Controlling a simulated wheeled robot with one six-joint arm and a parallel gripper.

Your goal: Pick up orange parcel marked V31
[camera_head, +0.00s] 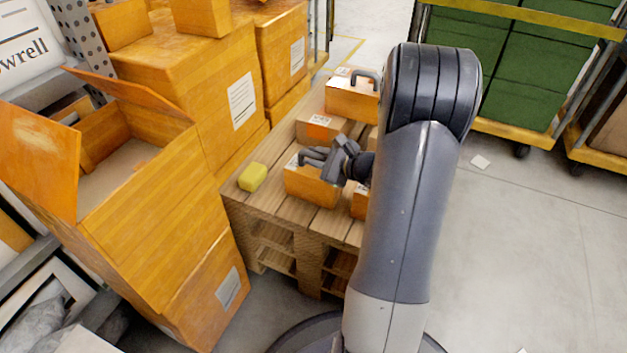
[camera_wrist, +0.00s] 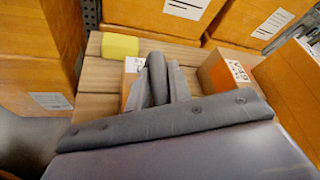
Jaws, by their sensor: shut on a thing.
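My gripper (camera_head: 322,158) is at the near part of a wooden pallet stack (camera_head: 300,225), shut on an orange parcel (camera_head: 308,187). The parcel's marking is too small and covered to read. I cannot tell whether it rests on the pallet or is slightly raised. In the wrist view my gripper's fingers (camera_wrist: 160,82) are close together, with part of the orange parcel (camera_wrist: 131,80) and its white label showing beside them. The rest of it is hidden behind the gripper.
A brown parcel (camera_head: 320,126) and an orange parcel (camera_head: 352,99) stand farther back on the pallet. A yellow block (camera_head: 252,177) lies at its left edge. Large cartons (camera_head: 150,210) crowd the left. A green-loaded cart (camera_head: 520,75) stands back right; floor at right is mostly clear.

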